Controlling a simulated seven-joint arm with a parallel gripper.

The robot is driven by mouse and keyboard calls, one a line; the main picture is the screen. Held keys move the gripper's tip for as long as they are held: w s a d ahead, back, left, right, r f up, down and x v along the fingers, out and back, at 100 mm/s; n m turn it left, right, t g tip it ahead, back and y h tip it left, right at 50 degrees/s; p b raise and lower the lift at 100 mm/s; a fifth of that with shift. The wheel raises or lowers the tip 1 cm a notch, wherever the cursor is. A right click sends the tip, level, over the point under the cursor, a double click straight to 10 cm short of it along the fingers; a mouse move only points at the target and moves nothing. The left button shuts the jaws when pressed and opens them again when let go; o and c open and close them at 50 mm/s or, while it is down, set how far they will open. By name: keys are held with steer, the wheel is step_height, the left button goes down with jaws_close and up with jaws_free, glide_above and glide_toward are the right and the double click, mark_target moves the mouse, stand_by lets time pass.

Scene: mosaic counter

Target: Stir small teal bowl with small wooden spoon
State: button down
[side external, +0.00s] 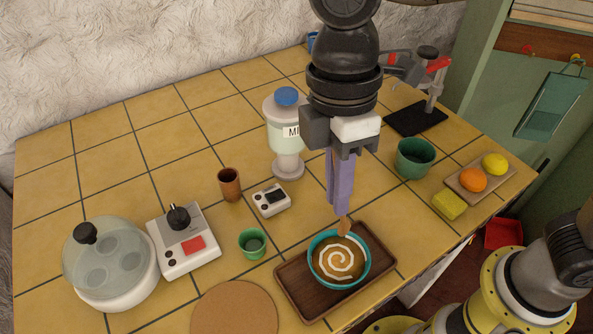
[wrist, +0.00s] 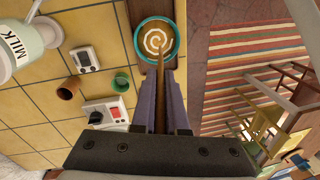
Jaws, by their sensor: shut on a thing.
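The small teal bowl (side external: 312,261) stands on a dark wooden tray (side external: 292,289) and holds brown liquid with a pale spiral. It also shows at the top of the wrist view (wrist: 137,40). My gripper (side external: 341,210) is above the bowl's back rim, pointing down, shut on the small wooden spoon (side external: 344,228). In the wrist view the spoon (wrist: 161,60) runs from between the fingers (wrist: 161,80) towards the bowl. The spoon's upper handle is hidden by the fingers.
A milk bottle (side external: 287,138), a small grey device (side external: 271,200), a brown cup (side external: 229,184) and a green cup (side external: 252,244) stand left of the gripper. A green pot (side external: 415,158), a yellow sponge (side external: 450,205) and a fruit board (side external: 467,184) are right. A cork mat (side external: 235,311) lies front left.

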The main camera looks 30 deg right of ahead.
step_height(320, 180, down, 9)
stand_by(1.3)
steer(key=shift+s+a+f, duration=0.1)
steer(key=shift+a, duration=0.1)
